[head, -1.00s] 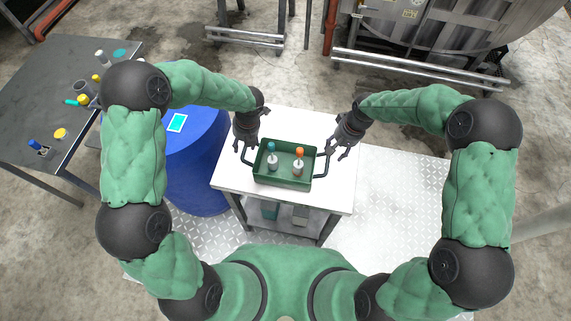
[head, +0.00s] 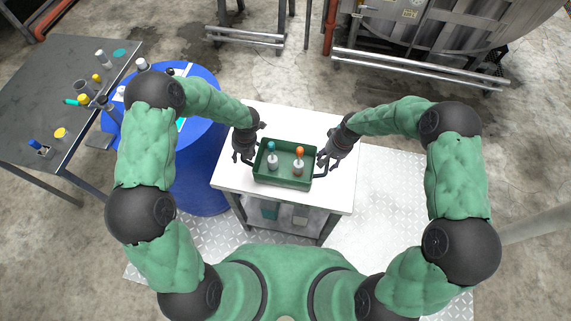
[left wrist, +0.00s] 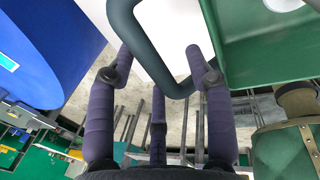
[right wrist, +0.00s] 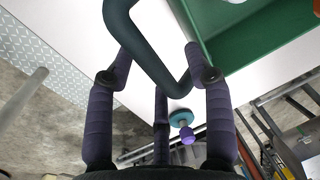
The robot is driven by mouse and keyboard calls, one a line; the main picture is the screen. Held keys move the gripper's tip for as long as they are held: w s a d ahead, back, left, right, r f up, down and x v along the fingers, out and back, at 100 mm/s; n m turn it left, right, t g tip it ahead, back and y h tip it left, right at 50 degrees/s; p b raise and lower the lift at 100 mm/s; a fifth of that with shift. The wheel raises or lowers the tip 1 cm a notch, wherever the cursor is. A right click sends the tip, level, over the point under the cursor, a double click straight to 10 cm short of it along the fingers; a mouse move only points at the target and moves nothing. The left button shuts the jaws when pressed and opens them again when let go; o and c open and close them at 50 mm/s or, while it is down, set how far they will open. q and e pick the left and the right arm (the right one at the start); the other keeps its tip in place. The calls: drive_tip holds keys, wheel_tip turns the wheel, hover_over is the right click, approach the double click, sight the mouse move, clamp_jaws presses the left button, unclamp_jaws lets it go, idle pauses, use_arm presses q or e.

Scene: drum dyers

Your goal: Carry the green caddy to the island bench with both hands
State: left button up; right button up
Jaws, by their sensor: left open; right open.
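The green caddy (head: 284,178) sits on a white-topped table in the head view. It holds two bottles, one with a teal top (head: 272,160) and one with an orange top (head: 299,165). A dark bar handle sticks out on each side. My left gripper (head: 243,158) is open at the left handle; in the left wrist view that handle (left wrist: 150,50) passes between the spread fingers. My right gripper (head: 325,163) is open at the right handle; in the right wrist view that handle (right wrist: 145,45) lies between its fingers. Neither gripper is closed on a handle.
The white table (head: 236,187) has clear top around the caddy. A blue drum (head: 196,180) stands close on its left. A dark bench (head: 30,110) with several small bottles and cups is at the far left. Metal tanks and rails (head: 420,68) stand at the back.

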use_arm(q)
clamp_jaws()
use_arm(e)
clamp_jaws()
use_arm(q)
drive_tip(key=shift+r, duration=0.15)
use_arm(e)
drive_tip(key=shift+r, duration=0.15)
